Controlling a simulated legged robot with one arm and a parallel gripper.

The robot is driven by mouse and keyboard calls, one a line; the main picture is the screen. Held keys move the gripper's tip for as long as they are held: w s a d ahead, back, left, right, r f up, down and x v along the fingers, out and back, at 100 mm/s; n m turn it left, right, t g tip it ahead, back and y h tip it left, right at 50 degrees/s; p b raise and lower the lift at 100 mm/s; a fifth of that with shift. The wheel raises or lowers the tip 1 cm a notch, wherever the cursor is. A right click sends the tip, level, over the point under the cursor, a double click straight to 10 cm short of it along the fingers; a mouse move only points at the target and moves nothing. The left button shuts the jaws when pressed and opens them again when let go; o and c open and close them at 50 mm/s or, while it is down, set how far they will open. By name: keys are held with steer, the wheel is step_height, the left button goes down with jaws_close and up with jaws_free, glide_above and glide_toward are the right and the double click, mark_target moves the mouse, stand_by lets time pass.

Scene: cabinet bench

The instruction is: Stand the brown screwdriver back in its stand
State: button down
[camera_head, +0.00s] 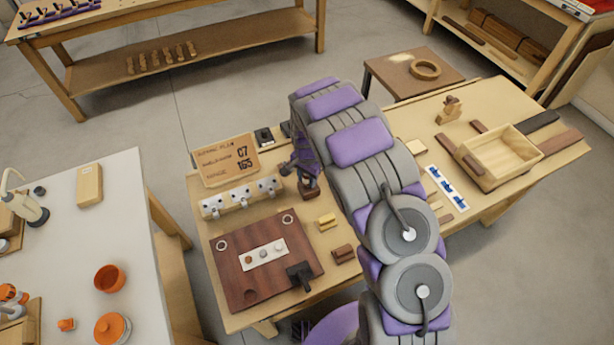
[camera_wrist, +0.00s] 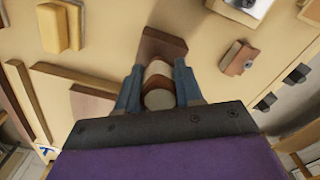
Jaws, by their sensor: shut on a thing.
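My gripper (camera_wrist: 157,88) is shut on a short rounded thing with tan and brown-grey ends, which I take to be the brown screwdriver (camera_wrist: 159,98). Its lower part is hidden, and its shaft does not show. A brown wooden block (camera_wrist: 163,43), likely the stand, is just beyond the fingertips in the wrist view. In the head view my gripper (camera_head: 302,168) is low over the bench, right above a small dark brown block (camera_head: 309,189). The screwdriver cannot be made out there. I cannot tell whether it is in the stand or only above it.
A wooden sign (camera_head: 226,161), a white-fronted switch block (camera_head: 240,198) and a dark red-brown board (camera_head: 246,281) lie left of my arm. A yellow block (camera_head: 326,222) and a brown block (camera_head: 343,254) are close by. A wooden tray (camera_head: 518,144) stands at right.

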steer(key=shift+f, duration=0.45)
stand_by(0.4)
steer(key=c, duration=0.6)
jaws_free()
steer(key=shift+c, duration=0.2)
steer(key=shift+o, duration=0.4)
steer(key=o, duration=0.3)
steer(key=shift+r+p, duration=0.95)
steer(key=shift+r, duration=2.8)
